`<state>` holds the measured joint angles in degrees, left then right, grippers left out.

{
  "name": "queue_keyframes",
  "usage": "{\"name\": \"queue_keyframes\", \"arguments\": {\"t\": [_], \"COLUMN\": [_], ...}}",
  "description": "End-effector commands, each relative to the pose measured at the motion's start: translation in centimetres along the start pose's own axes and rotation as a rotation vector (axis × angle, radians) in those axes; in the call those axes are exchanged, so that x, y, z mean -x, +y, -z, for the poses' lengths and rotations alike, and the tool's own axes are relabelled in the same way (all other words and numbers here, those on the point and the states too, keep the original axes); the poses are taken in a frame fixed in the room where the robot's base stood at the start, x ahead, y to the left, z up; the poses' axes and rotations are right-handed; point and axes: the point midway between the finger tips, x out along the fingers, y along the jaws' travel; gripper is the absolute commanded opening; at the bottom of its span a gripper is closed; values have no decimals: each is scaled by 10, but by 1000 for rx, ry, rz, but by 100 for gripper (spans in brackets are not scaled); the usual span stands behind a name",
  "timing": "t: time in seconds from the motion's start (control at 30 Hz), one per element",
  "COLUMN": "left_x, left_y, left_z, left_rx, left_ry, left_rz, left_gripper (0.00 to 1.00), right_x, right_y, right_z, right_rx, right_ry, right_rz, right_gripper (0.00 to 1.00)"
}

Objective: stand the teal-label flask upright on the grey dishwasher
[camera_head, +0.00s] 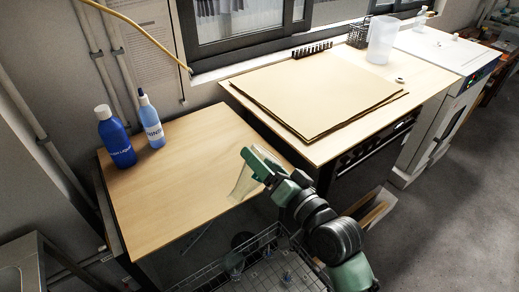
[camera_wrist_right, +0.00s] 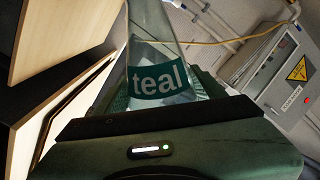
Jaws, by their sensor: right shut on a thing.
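The teal-label flask is a clear, tapering glass vessel (camera_head: 241,184) held by my right gripper (camera_head: 258,166). Its teal label reads "teal" in the right wrist view (camera_wrist_right: 158,79). The gripper is shut on it, above the front right part of the light wood counter. In the head view the flask looks tilted; its contact with the counter is not clear. A wire rack with pegs (camera_head: 265,262), like a dishwasher rack, is at the bottom; I cannot clearly make out a grey dishwasher body. My left gripper is not in view.
Brown sheets (camera_head: 320,90), a clear jug (camera_head: 381,40) and a black basket (camera_head: 359,33) occupy the higher counter.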

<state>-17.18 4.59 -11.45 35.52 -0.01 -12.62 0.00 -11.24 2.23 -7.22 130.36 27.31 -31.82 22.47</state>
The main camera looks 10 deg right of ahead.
Motion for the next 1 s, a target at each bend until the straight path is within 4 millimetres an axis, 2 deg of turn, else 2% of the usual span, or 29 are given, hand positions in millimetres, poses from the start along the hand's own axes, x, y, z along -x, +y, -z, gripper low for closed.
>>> {"name": "queue_keyframes", "arguments": {"t": [0.03,0.2,0.43,0.53,0.67,1.0], "left_x": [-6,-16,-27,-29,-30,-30], "left_y": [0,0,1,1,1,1], "left_z": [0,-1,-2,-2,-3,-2], "left_rx": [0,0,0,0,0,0], "left_ry": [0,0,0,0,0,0], "left_rz": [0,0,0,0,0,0], "left_gripper": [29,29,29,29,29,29], "right_x": [-16,-59,-100,-108,-113,-114], "right_y": [-2,-10,-18,-20,-23,-22], "right_z": [7,35,87,106,119,122], "right_rx": [101,404,689,751,788,794], "right_ry": [-10,-32,-15,-8,-2,-3], "right_rz": [22,60,48,32,18,14], "right_gripper": [17,17,18,18,18,18]}}
